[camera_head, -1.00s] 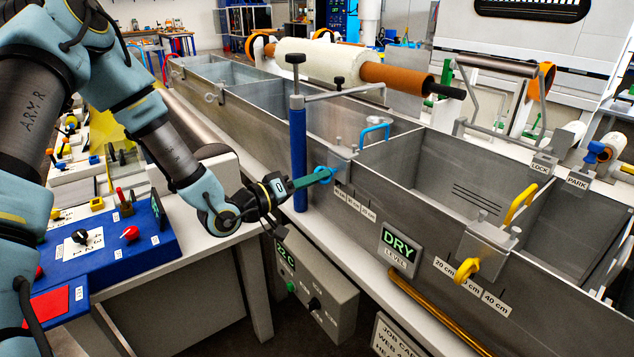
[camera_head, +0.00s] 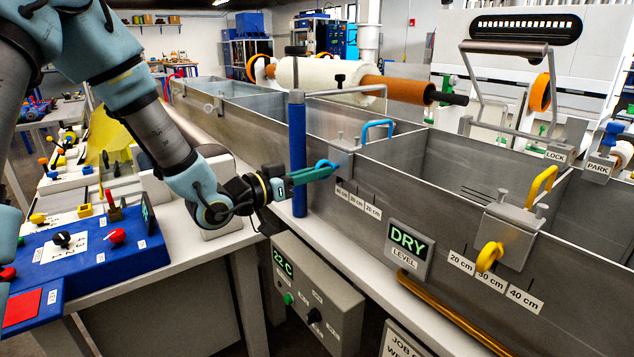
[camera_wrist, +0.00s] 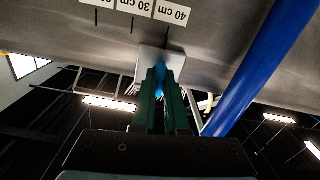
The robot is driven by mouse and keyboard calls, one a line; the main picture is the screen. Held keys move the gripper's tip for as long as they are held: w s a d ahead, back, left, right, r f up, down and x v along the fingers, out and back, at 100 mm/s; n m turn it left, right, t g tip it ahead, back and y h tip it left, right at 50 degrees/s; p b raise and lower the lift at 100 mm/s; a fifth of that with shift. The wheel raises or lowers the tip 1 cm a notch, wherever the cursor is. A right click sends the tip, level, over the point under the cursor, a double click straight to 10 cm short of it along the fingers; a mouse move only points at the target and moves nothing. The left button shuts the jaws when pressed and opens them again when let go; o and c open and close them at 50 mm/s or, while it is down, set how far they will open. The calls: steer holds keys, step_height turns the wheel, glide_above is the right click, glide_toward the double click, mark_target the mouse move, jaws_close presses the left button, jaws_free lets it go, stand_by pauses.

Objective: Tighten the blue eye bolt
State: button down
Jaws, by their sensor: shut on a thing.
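The blue eye bolt (camera_head: 325,164) sits on the front of a metal clamp block (camera_head: 343,160) on the bath's near wall. My gripper (camera_head: 327,172) has its green fingers at the bolt's ring. In the wrist view the bolt (camera_wrist: 160,80) lies between the two finger ends (camera_wrist: 160,92), and the fingers are shut on it. The fingers hide most of the ring. A blue handle (camera_head: 378,130) rises on the bath side behind the clamp.
A blue post (camera_head: 298,150) stands just left of the bolt, close to my gripper. A yellow eye bolt (camera_head: 489,256) is on another clamp block at right. The DRY level sign (camera_head: 408,243) and a control box (camera_head: 316,300) are below. The bath (camera_head: 420,215) runs along the right.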

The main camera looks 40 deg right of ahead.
steer(key=shift+m, duration=0.3)
steer(key=c, duration=0.9)
jaws_free()
steer(key=shift+c, duration=0.2)
steer(key=shift+a, duration=0.1)
steer(key=a+b, duration=0.2)
steer(key=a, duration=0.8)
steer(key=shift+w+a, duration=0.3)
steer(key=shift+w, duration=0.05)
